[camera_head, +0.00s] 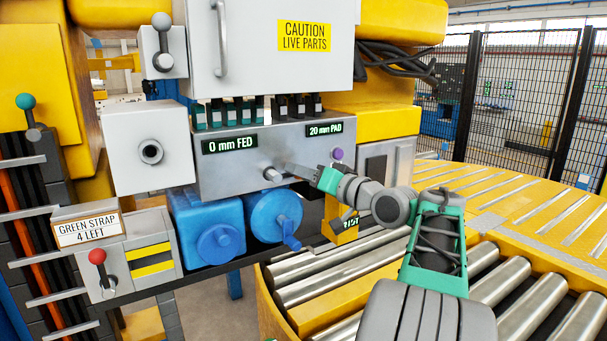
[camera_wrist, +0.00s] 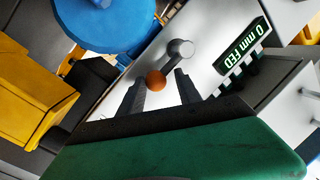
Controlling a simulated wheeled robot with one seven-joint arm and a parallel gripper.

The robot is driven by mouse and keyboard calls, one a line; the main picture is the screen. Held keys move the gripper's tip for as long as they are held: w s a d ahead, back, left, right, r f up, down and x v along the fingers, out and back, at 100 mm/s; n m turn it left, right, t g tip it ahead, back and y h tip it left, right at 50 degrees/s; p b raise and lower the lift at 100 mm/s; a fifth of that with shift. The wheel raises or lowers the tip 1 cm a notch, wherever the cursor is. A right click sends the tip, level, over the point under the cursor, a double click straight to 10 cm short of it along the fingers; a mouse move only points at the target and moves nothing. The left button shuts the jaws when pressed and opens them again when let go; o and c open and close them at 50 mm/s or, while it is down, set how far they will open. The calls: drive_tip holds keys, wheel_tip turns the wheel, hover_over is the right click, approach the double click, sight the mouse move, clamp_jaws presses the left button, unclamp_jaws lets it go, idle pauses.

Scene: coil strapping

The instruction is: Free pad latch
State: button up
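A grey panel (camera_head: 235,165) carries a "0 mm FED" display (camera_head: 230,145) and a "20 mm PAD" display (camera_head: 324,130). No part is labelled as the pad latch. A purple knob (camera_head: 338,154) sits below the PAD display. A short grey peg (camera_head: 272,174) sticks out of the panel's lower part. My gripper (camera_head: 290,170) is close in front of the panel, just right of this peg. In the wrist view, my gripper (camera_wrist: 160,90) has its two dark fingers apart, with an orange ball (camera_wrist: 156,81) showing between their tips. A grey post (camera_wrist: 181,48) stands beside the ball. Contact cannot be told.
Blue round housings (camera_head: 275,215) hang below the panel. A red-knobbed lever (camera_head: 98,257) stands by the "GREEN STRAP 4 LEFT" sign (camera_head: 88,229). A roller conveyor (camera_head: 520,290) with a yellow frame fills the lower right. A white cabinet (camera_head: 255,60) is above the panel.

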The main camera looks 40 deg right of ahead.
drive_tip(key=shift+f, duration=0.1)
drive_tip(key=c, duration=0.8)
drive_tip(key=shift+f, duration=0.1)
